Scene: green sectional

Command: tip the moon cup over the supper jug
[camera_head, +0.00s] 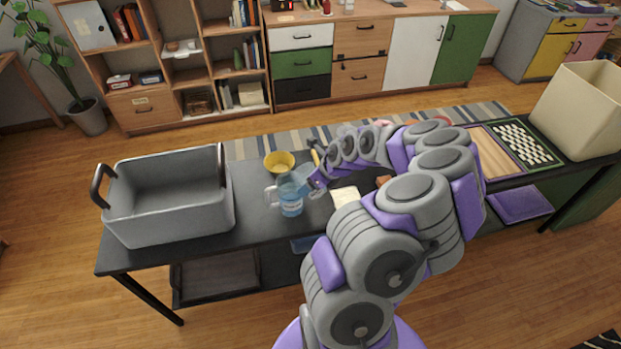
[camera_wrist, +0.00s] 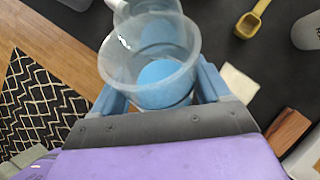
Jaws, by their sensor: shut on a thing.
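A clear cup (camera_wrist: 112,62) with blue contents is between the fingers of my gripper (camera_head: 312,182), which is shut on it. In the head view the cup (camera_head: 304,174) is pale and see-through, right at the upper right of the jug. The supper jug (camera_head: 291,206), clear blue with a handle on its left and a small label, stands on the dark table. In the wrist view a clear rim, likely the jug's (camera_wrist: 122,7), shows just beyond the cup. I cannot tell how far the cup is tilted or whether it touches the jug.
A grey bin (camera_head: 170,215) with dark handles stands left of the jug. A checkered board (camera_head: 520,145) and cream box (camera_head: 582,110) are at the right end.

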